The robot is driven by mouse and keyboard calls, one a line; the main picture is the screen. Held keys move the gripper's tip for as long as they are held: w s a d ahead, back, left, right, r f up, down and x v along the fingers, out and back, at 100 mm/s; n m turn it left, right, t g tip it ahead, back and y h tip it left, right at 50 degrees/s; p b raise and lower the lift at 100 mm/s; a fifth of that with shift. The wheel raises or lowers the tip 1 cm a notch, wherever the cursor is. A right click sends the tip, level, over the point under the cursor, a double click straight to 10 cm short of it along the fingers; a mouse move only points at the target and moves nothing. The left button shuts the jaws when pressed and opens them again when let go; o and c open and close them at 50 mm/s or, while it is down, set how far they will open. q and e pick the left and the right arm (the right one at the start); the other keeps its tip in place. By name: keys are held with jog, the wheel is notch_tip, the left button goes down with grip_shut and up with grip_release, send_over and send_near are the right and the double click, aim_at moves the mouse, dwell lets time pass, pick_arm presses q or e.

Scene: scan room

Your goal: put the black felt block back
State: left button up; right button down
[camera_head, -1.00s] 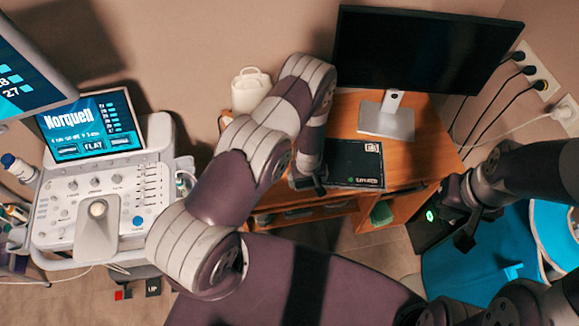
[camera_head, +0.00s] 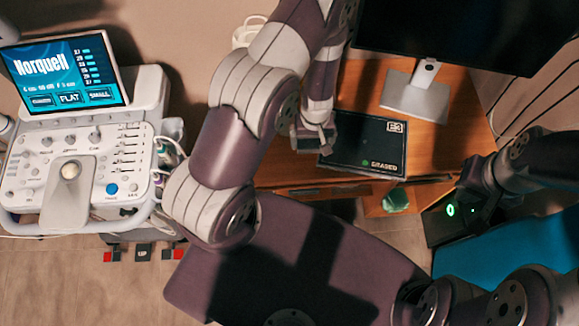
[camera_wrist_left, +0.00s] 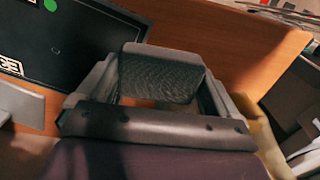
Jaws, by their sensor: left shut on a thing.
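The black felt block (camera_wrist_left: 160,78) is dark and textured, held between the fingers of my left gripper (camera_wrist_left: 160,95) in the left wrist view. In the head view my left gripper (camera_head: 318,138) is at the left edge of a flat black board (camera_head: 365,145) marked "ERASED" with a green dot; the board also shows in the left wrist view (camera_wrist_left: 80,45). The block is mostly hidden by the gripper in the head view. I cannot tell whether it touches the board or desk. My right gripper (camera_head: 468,197) is at the right; its finger opening is unclear.
The wooden desk (camera_head: 440,140) carries a monitor (camera_head: 450,30) on a silver stand (camera_head: 415,97). A white jug (camera_head: 246,35) stands behind my left arm. An ultrasound console (camera_head: 85,165) is at the left. A black box with a green ring light (camera_head: 450,211) is near my right gripper.

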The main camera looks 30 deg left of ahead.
pick_arm(q)
jog(key=b, duration=0.4)
send_over(289, 162)
jog(key=f, duration=0.3)
jog(key=shift+w+d+f, duration=0.15)
jog(key=shift+d+f, duration=0.05)
jog(key=shift+f, duration=0.15)
jog(key=shift+s+a+f, duration=0.15)
jog(key=shift+s+a, duration=0.05)
jog(key=shift+a, duration=0.05)
jog(key=shift+f+b, duration=1)
jog(key=shift+f, duration=0.8)
pick_arm(e)
notch_tip(289, 162, down, 8)
jog(key=shift+s+f, duration=0.2)
jog(key=shift+s, duration=0.05)
